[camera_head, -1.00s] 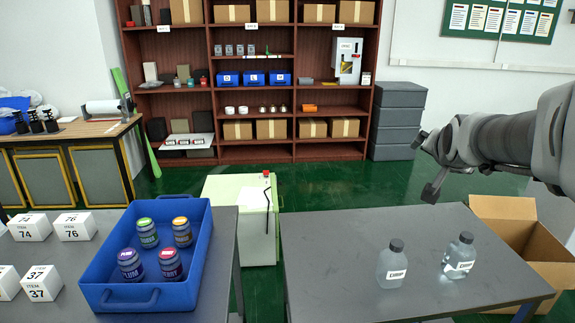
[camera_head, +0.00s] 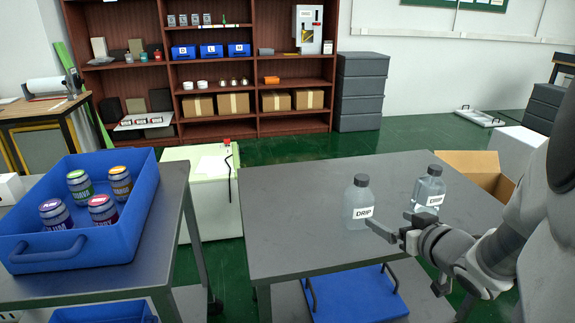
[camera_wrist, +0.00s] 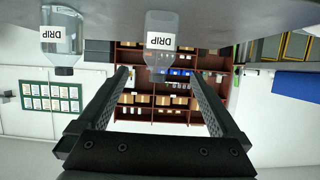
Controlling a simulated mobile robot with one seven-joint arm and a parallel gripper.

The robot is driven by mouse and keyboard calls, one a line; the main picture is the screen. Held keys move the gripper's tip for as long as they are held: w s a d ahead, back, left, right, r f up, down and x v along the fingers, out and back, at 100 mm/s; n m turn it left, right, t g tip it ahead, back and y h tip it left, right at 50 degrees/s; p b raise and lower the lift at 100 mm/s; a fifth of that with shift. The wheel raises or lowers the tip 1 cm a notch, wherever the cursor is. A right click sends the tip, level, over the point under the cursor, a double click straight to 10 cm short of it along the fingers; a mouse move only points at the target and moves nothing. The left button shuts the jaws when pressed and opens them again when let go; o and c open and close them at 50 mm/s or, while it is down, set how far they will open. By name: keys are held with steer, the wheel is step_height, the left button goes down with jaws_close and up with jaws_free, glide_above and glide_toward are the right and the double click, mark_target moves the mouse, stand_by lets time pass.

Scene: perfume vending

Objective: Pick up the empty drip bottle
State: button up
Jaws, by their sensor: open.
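Two bottles labelled DRIP stand upright on the right grey table (camera_head: 290,215). The left one (camera_head: 360,198) looks evenly pale and cloudy; the right one (camera_head: 428,185) looks clear and glassy. Both have dark caps. I cannot tell surely which is empty. The wrist view is upside down: the pale bottle (camera_wrist: 160,25) is ahead, its cap in line with the gap between my fingers, and the clear bottle (camera_wrist: 62,45) is off to the left. My gripper (camera_head: 403,256) is open and empty at the table's near side, with one finger appearing close to the pale bottle.
A blue crate (camera_head: 120,237) with several labelled jars stands on the left table. A blue tray (camera_head: 345,303) shows below the right table. An open cardboard box (camera_head: 480,165) is behind its right end. The right table's left half is clear.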

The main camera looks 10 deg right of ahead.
mark_target(365, 208)
steer(key=p+x, duration=0.2)
steer(key=x, duration=0.3)
steer(key=p+x, duration=0.2)
steer(key=x, duration=0.3)
steer(key=shift+w+d+f+p, duration=0.1)
steer(key=shift+w+f+p, duration=0.05)
steer(key=shift+f+p, duration=0.25)
steer(key=shift+b+x, duration=1.05)
steer(key=shift+x, duration=2.1)
steer(key=shift+r, duration=0.25)
steer(key=c, duration=1.1)
steer(key=shift+w, duration=0.1)
